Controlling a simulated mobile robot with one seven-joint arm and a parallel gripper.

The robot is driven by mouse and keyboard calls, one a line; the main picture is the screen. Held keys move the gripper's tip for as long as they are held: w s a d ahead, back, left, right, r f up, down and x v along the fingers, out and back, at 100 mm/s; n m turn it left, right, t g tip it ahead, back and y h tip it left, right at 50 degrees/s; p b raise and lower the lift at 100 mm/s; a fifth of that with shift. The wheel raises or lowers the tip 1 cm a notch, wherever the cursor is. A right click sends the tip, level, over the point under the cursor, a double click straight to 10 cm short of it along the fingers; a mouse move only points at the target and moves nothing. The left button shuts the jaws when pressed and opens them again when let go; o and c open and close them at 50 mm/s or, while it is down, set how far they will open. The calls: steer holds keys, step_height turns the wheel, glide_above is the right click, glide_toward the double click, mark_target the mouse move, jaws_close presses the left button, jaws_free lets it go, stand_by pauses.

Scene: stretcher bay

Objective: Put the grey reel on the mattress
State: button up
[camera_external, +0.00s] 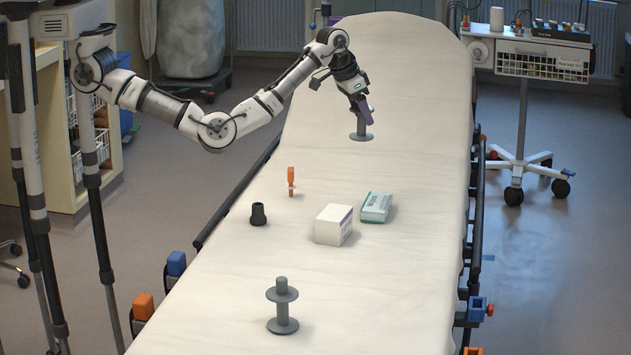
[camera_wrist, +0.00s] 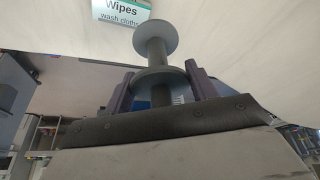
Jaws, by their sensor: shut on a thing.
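My gripper (camera_external: 363,108), with dark purple fingers, is shut on a grey reel (camera_external: 361,136) over the far half of the white mattress (camera_external: 415,100). The reel's lower disc is close to the sheet; I cannot tell whether it touches. In the wrist view the fingers (camera_wrist: 158,88) stand either side of the reel (camera_wrist: 156,38), near one disc, with the other disc beyond them. The fingers hide part of the reel in the outside view. A second, similar grey reel (camera_external: 282,322) stands upright on the mattress at the near end.
On the mattress are a white box (camera_external: 332,225), a teal and white wipes box (camera_external: 376,207), an orange item (camera_external: 291,181) and a black cup-like piece (camera_external: 258,214). A wheeled trolley (camera_external: 540,60) stands right of the stretcher. The sheet around the held reel is clear.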

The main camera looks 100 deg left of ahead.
steer(key=s+d+r+p, duration=0.2)
steer(key=s+d+p, duration=0.5)
steer(key=s+d, duration=0.45)
steer(key=shift+s+a+f+b, duration=0.25)
steer(key=shift+f+b, duration=0.85)
steer(key=shift+f, duration=2.15)
steer(key=shift+s+a+f+b, duration=0.25)
steer(key=shift+f+b, duration=0.85)
steer(key=shift+f, duration=2.2)
steer(key=shift+s+a+f+b, duration=0.1)
steer(key=shift+a+f+b, duration=0.65)
steer(key=shift+f, duration=2.5)
steer(key=shift+d+b, duration=0.35)
steer(key=shift+f, duration=0.2)
steer(key=o, duration=1)
steer(key=shift+r, duration=0.15)
